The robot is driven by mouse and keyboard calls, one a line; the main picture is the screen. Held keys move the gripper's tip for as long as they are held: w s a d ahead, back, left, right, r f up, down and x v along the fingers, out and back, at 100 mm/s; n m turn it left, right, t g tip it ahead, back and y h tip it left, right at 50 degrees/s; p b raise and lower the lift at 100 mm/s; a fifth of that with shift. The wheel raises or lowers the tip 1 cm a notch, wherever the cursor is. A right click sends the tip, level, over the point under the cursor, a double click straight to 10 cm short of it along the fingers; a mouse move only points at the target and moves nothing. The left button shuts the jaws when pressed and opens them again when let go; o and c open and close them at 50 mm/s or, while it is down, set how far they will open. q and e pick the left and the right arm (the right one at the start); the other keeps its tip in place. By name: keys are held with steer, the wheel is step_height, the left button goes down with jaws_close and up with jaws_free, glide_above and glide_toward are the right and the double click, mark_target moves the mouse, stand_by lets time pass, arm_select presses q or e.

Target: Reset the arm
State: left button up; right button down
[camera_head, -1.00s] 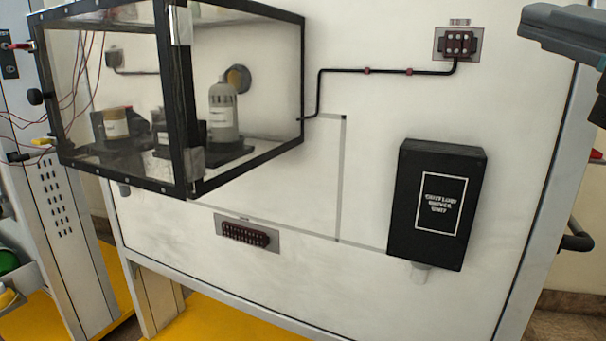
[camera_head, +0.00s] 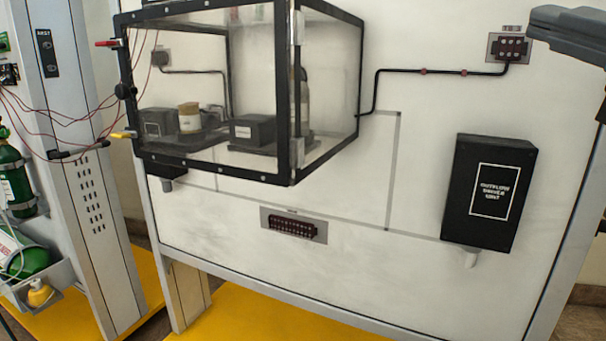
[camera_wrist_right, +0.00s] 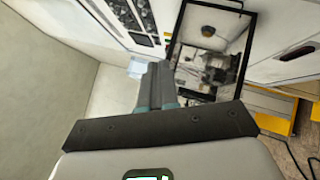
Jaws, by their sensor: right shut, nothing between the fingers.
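My right gripper (camera_head: 570,32) shows at the top right edge of the head view, in front of the white panel (camera_head: 340,275) and clear of it. In the right wrist view its two fingers (camera_wrist_right: 157,88) lie together, shut, with nothing between them. Beyond the fingertips in that view is the dark-framed glass case (camera_wrist_right: 212,45). My left gripper is in neither view.
The glass case (camera_head: 290,130) juts out from the panel, with bottles and black boxes inside. A black outflow driver unit (camera_head: 490,190) hangs at the right. Yellow floor (camera_head: 245,315) lies below.

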steer(key=w+a+f+m+g+h, duration=0.1)
steer(key=w+a+f+m+g, duration=0.15)
steer(key=w+f, duration=0.5)
steer(key=w+a+f+m+g, duration=0.1)
steer(key=w+a+f+m, duration=0.2)
steer(key=f, duration=0.7)
steer(key=w+a+f+m+g+h, duration=0.1)
steer(key=w+a+f+g, duration=0.15)
steer(key=w+f, duration=0.5)
step_height(320, 180, down, 20)
steer(key=w+a+m+g+h, duration=0.1)
steer(key=w+m+g, duration=0.15)
steer(key=m, duration=0.25)
steer(key=s+f+m+g+h, duration=0.1)
steer(key=s+f+m+g, duration=0.55)
steer(key=f, duration=0.95)
steer(key=s+f+m+g, duration=0.1)
steer(key=s+f+m, duration=0.3)
steer(key=s+f, duration=0.85)
steer(key=s+f+m+g, duration=0.3)
steer(key=s+f+m, duration=0.2)
steer(key=s+f, duration=0.6)
step_height(320, 180, up, 21)
steer(key=p, duration=2.2)
steer(key=shift+d+m, duration=0.2)
steer(key=shift+m, duration=0.2)
steer(key=shift+r, duration=0.1)
